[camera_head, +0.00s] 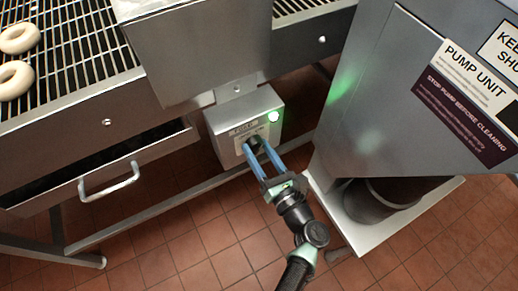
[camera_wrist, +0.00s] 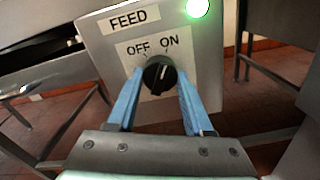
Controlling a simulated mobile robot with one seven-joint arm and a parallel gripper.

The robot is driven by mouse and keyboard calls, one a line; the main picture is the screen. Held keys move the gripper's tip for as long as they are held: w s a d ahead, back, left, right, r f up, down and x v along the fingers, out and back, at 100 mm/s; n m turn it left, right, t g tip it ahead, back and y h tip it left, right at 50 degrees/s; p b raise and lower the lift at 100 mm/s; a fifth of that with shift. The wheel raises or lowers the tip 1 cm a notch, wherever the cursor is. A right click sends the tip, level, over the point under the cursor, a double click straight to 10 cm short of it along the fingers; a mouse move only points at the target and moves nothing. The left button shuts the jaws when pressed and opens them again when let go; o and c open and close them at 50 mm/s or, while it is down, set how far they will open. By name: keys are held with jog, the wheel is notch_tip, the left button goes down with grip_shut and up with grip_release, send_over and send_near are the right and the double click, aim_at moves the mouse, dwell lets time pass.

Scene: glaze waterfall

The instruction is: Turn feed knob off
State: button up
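The feed knob (camera_wrist: 157,78) is a round black dial on a grey metal box (camera_wrist: 95,45) labelled FEED. OFF is printed at its upper left and ON at its upper right. Its pale pointer mark seems to tilt slightly right, toward ON. The green lamp (camera_wrist: 197,8) on the box is lit; it also shows in the head view (camera_head: 274,117). In the head view my gripper (camera_head: 254,147) reaches up to the box front and partly hides the knob.
A conveyor (camera_head: 75,50) with white rings stands at the left, above a partly open drawer with a handle (camera_head: 110,182). A grey pump unit (camera_head: 400,90) with warning labels stands close on the right. Red tiled floor (camera_head: 200,240) lies below.

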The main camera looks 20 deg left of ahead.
grip_shut()
jog(key=shift+n, duration=0.3)
jog(key=n+b, duration=0.2)
jog(key=n, duration=0.4)
jog(key=shift+d+f, duration=0.1)
jog(key=n+b, duration=0.2)
jog(key=n, duration=0.3)
jog(key=shift+w+b, duration=0.1)
jog(key=shift+b, duration=0.25)
jog(key=shift+n, duration=0.3)
jog(key=o, duration=0.6)
grip_release()
